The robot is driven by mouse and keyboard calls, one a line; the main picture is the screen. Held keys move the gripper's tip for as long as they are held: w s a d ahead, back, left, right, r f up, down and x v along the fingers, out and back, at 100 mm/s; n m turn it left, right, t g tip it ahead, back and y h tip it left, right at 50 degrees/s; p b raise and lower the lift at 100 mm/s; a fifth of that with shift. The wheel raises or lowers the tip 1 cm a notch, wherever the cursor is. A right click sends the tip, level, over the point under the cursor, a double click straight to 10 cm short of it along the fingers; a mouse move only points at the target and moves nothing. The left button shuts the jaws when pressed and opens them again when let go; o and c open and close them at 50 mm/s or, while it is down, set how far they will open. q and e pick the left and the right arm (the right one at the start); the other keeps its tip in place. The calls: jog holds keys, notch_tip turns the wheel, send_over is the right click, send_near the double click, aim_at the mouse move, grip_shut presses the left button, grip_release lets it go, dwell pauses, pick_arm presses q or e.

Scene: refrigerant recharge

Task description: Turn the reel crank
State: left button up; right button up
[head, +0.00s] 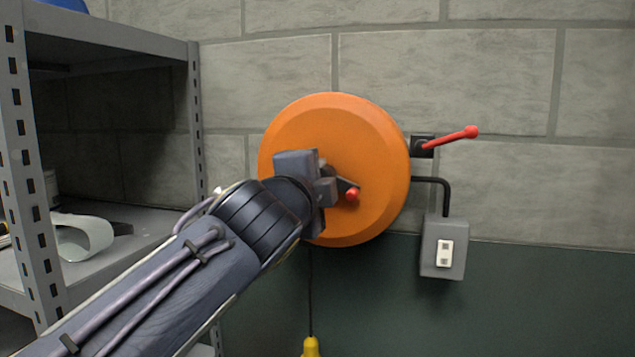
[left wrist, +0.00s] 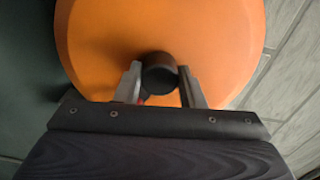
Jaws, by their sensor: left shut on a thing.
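The orange reel (head: 370,125) is mounted on the wall and also fills the upper part of the left wrist view (left wrist: 100,40). My left gripper (head: 332,186) is in front of the reel's face, near its middle. In the left wrist view its two fingers (left wrist: 160,84) sit on either side of a dark round part of the reel crank (left wrist: 158,76), shut on it. A small red knob (head: 352,195) shows just right of the gripper in the head view. The gripper hides much of the crank there. My right gripper is not in view.
A red-handled lever (head: 455,138) juts from the wall right of the reel. Below it is a grey switch box (head: 443,260) with a black conduit. A yellow piece (head: 311,346) hangs on a cord below the reel. A grey metal shelf (head: 120,42) stands at left.

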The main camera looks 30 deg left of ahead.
pick_arm(q)
jog(key=shift+r+m+p, duration=0.1)
jog(key=shift+m+p, duration=0.7)
jog(key=shift+m, duration=2.8)
jog(key=o, duration=1)
jog(key=b+v, duration=0.1)
jog(key=v, duration=0.6)
jog(key=shift+s+d, duration=0.1)
jog(key=shift+s, duration=0.3)
